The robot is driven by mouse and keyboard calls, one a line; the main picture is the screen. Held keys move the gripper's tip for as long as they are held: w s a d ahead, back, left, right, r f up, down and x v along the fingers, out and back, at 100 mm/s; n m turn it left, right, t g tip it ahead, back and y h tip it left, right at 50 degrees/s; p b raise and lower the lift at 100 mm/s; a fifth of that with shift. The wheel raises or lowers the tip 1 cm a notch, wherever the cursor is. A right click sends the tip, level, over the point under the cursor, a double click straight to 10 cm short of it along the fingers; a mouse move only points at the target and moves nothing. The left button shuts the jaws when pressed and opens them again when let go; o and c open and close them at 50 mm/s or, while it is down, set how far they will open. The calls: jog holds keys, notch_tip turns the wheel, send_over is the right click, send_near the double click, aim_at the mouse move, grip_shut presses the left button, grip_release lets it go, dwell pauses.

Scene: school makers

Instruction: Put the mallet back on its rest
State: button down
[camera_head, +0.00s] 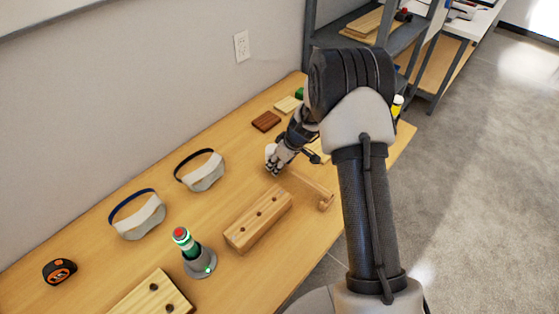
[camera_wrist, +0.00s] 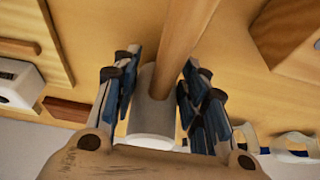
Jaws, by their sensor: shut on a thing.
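My gripper (camera_head: 277,166) is over the far half of the wooden bench. In the wrist view its fingers (camera_wrist: 155,105) are shut around the mallet's pale grey cylindrical head (camera_wrist: 150,122), one set on each side. The mallet's wooden handle (camera_wrist: 184,40) runs up and away from the head. In the head view the white head (camera_head: 270,150) shows beside my fingers, and a thin wooden length (camera_head: 308,184) runs down-right from them. A small wooden piece (camera_head: 325,203) shows at its lower end; I cannot tell whether it is the rest or whether they touch.
A wooden block with holes (camera_head: 258,218) lies in front of my gripper. A brown block (camera_head: 266,121) lies behind. Bare bench separates them.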

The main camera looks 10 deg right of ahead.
jog(key=shift+f+b, duration=0.55)
jog(key=shift+b, duration=0.1)
dwell(0.6)
jog(key=c, duration=0.9)
grip_release()
jog(key=v, duration=1)
jog(key=shift+s+d+r, duration=0.1)
jog(key=shift+r, duration=0.2)
jog(key=shift+a+v, duration=0.2)
jog(key=shift+v, duration=0.8)
jog(key=s+a+r+m, duration=0.1)
jog(key=s+a+r, duration=0.1)
jog(key=s+r, duration=0.55)
jog(key=s+a+r+m, duration=0.2)
jog(key=s+r, duration=0.5)
jog(key=r, duration=0.2)
jog(key=s+r+m+h, duration=0.1)
jog(key=s, duration=0.5)
jog(key=s+d+r+m+t, duration=0.1)
jog(key=s, duration=0.5)
jog(key=s+r+m+h, duration=0.1)
jog(key=s+m, duration=0.1)
jog(key=s, duration=0.4)
jog(key=shift+s+d+h, duration=0.15)
jog(key=shift+d+h, duration=0.15)
